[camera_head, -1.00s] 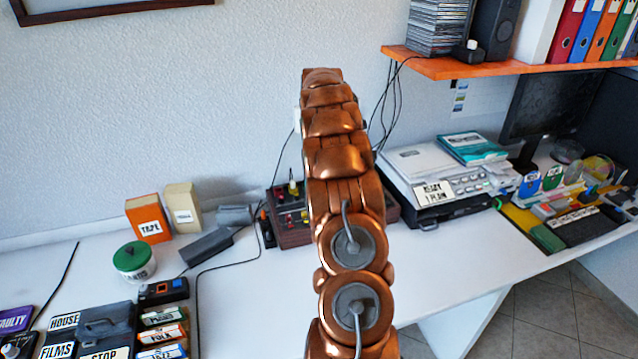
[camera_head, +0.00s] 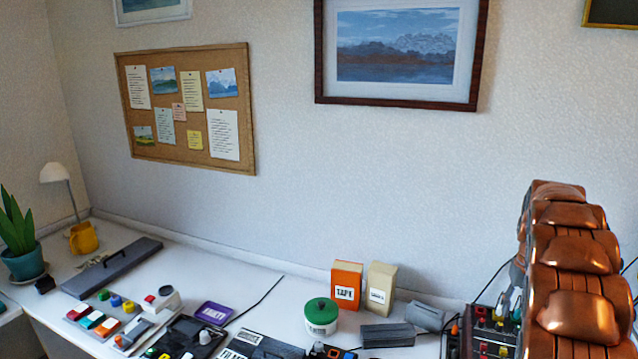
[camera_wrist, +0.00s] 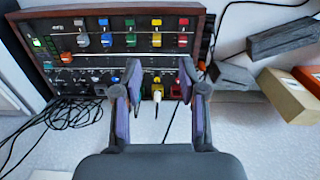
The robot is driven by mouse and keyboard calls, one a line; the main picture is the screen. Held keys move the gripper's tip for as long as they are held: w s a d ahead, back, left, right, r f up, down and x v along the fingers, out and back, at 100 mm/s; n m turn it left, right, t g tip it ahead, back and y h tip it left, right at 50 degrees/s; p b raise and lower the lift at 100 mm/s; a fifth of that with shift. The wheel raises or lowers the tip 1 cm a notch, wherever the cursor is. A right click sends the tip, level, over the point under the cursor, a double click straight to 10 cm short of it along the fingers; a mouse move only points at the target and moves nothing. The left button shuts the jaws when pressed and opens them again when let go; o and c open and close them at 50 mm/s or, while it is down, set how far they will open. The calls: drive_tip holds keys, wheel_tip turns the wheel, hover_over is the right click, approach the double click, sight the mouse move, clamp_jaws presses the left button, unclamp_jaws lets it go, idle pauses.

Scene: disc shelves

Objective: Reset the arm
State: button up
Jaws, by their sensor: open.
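My copper-coloured arm (camera_head: 572,265) stands at the right side of the head view, raised in front of the wall. Its end is not visible there. In the wrist view my gripper (camera_wrist: 160,105) is open, with its two fingers apart and nothing seen held between them. Beyond the fingertips is a wood-framed panel (camera_wrist: 105,14) with rows of coloured switches. A thin white-tipped piece (camera_wrist: 156,95) shows between the fingers, at the panel's near edge; I cannot tell whether the fingers touch it.
An orange TAPE box (camera_head: 346,286), a beige box (camera_head: 381,289) and a green-lidded jar (camera_head: 321,318) stand on the white desk near the arm. Black cables (camera_wrist: 60,115) lie beside the panel. A corkboard (camera_head: 190,158) and framed pictures hang on the wall.

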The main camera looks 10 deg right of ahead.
drive_tip(key=s+a+r+n, duration=0.1)
drive_tip(key=s+a+r, duration=0.2)
drive_tip(key=a, duration=0.6)
drive_tip(key=s+a+r+n, duration=0.1)
drive_tip(key=s+a+r, duration=0.15)
drive_tip(key=a, duration=0.55)
drive_tip(key=s+a+r, duration=0.2)
drive_tip(key=s+a, duration=0.1)
drive_tip(key=a, duration=0.6)
drive_tip(key=s+a+f+n, duration=0.2)
drive_tip(key=s+a, duration=0.6)
drive_tip(key=s, duration=0.2)
drive_tip(key=s+a+f+n+g, duration=0.1)
drive_tip(key=s+a+n, duration=0.1)
drive_tip(key=s+a, duration=0.5)
drive_tip(key=s, duration=0.4)
drive_tip(key=shift+s+a+f, duration=0.2)
drive_tip(key=shift+a+f, duration=0.15)
drive_tip(key=shift+a, duration=0.05)
drive_tip(key=shift+d, duration=0.15)
